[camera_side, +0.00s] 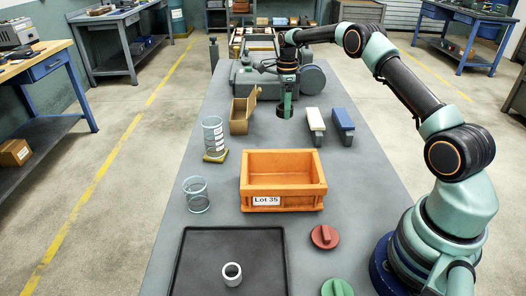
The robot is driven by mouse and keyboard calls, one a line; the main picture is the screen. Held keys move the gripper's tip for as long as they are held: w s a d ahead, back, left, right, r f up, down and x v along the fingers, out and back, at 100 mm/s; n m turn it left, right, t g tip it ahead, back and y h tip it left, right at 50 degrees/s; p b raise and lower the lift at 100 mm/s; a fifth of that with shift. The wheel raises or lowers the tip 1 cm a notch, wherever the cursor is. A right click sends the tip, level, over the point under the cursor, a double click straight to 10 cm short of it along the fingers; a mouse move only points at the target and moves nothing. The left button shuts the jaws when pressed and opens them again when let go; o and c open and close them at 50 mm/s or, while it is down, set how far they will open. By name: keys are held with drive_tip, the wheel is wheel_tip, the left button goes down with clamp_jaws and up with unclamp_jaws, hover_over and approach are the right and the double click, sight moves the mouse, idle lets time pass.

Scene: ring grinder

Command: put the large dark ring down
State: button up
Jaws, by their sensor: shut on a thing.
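My gripper (286,104) points down over the grey bench, in front of the grey grinding machine (252,82). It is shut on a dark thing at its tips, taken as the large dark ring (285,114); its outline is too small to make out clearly. The gripper is beyond the orange bin (284,163). I cannot tell how far the held thing is above the bench. A small white ring (232,274) stands on the black tray (190,250) at the front.
An open brown box (239,116) is left of my gripper. White (315,120) and blue (342,120) holders stand to its right. Two clear cylinders (212,136) (196,195) are at the left. Red (325,237) and green (337,288) round pieces lie at the front right.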

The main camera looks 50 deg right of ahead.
sight(283, 134)
drive_tip(key=shift+f, duration=3.7)
drive_tip(key=shift+f, duration=0.1)
drive_tip(key=o, duration=1.6)
drive_tip(key=shift+c, duration=0.2)
